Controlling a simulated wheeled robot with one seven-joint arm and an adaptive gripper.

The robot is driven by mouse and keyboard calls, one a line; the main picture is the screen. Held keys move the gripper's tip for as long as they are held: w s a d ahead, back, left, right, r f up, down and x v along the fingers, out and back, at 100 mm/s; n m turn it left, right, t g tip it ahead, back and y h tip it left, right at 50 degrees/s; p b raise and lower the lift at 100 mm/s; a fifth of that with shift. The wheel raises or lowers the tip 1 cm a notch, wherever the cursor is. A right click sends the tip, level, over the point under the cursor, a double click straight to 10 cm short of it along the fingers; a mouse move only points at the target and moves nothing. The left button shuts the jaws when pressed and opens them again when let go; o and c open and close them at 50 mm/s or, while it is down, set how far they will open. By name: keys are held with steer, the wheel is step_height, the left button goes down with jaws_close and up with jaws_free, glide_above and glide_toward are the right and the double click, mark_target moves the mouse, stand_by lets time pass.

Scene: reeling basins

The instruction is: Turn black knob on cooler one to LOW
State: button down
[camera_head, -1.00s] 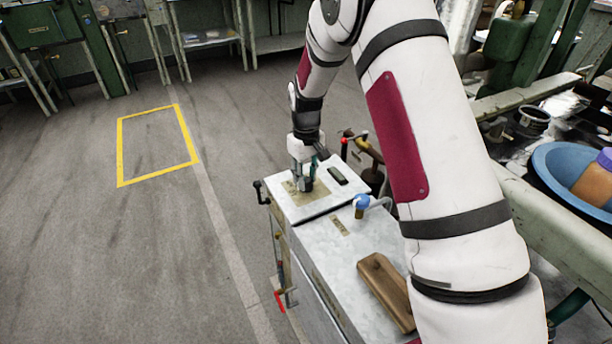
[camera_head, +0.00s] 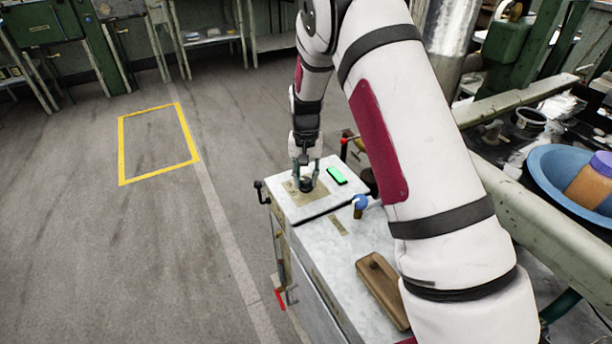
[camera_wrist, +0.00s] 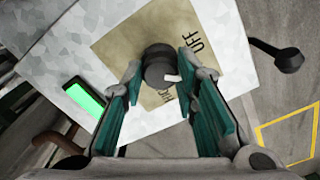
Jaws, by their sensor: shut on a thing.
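The black knob (camera_wrist: 157,63) stands on a tan label plate (camera_wrist: 122,48) on top of the grey metal cooler (camera_head: 322,206). My gripper (camera_head: 305,182) points down at the plate, and its fingers are shut on the knob from both sides. In the wrist view the gripper (camera_wrist: 160,72) has a fingertip on each side of the knob. A white pointer mark on the knob faces the lower right, between the word OFF and another word partly hidden by the right finger. A small display (camera_wrist: 84,98) beside the plate is lit green.
A black crank handle (camera_wrist: 288,58) sticks out from the cooler's side. A blue-capped tap (camera_head: 361,202) and a brown wooden block (camera_head: 382,288) are on the nearer top. A blue basin (camera_head: 560,170) stands at right. The floor at left is clear.

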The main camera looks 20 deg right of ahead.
mark_target(305, 180)
steer(key=shift+m, duration=0.4)
steer(key=c, duration=1.2)
jaws_free()
steer(key=shift+c, duration=0.2)
step_height(305, 180, up, 12)
